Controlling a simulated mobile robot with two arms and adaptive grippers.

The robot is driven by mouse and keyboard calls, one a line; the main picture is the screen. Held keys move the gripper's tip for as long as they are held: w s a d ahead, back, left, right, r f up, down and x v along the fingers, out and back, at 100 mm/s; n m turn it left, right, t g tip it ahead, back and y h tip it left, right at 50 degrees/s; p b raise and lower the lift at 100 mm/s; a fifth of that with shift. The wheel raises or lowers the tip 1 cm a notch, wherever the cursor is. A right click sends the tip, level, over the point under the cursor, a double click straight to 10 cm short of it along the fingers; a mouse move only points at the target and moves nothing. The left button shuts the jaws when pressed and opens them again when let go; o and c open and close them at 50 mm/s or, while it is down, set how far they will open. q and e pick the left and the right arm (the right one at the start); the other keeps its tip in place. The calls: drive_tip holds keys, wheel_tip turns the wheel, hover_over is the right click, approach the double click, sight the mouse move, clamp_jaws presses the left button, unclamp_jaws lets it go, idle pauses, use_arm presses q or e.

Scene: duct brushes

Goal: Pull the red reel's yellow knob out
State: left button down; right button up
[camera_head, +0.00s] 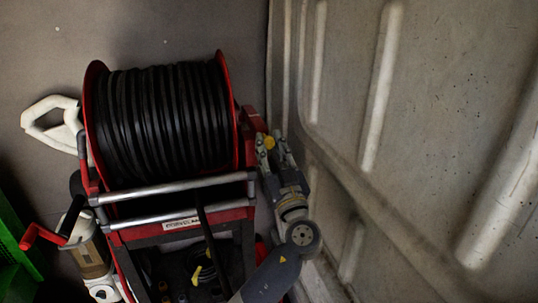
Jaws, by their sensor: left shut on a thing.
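The red reel (88,120) stands upright in the middle left of the head view, wound with thick black cable (165,115). Its yellow knob (269,142) is on the right side of its red frame. My left gripper (271,145) comes up from below, beside the frame's right side, and its fingers are shut on the yellow knob. The fingers partly cover the knob and hide its stem. My right gripper is not in view.
A pale ribbed wall panel (420,130) is close to the right of my left arm. Silver bars (175,188) cross the reel's front. A red crank handle (40,237) and a green object (12,245) are at lower left. A white looped handle (50,122) is left of the reel.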

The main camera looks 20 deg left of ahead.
use_arm(q)
drive_tip(key=shift+d+f, duration=0.1)
drive_tip(key=shift+f, duration=0.1)
drive_tip(key=c, duration=1.4)
unclamp_jaws()
drive_tip(key=shift+s, duration=0.1)
drive_tip(key=shift+o, duration=0.6)
drive_tip(key=shift+s+d+r, duration=0.1)
drive_tip(key=shift+s+r, duration=0.15)
drive_tip(key=shift+f, duration=0.2)
drive_tip(key=v, duration=1.2)
drive_tip(key=shift+r, duration=0.2)
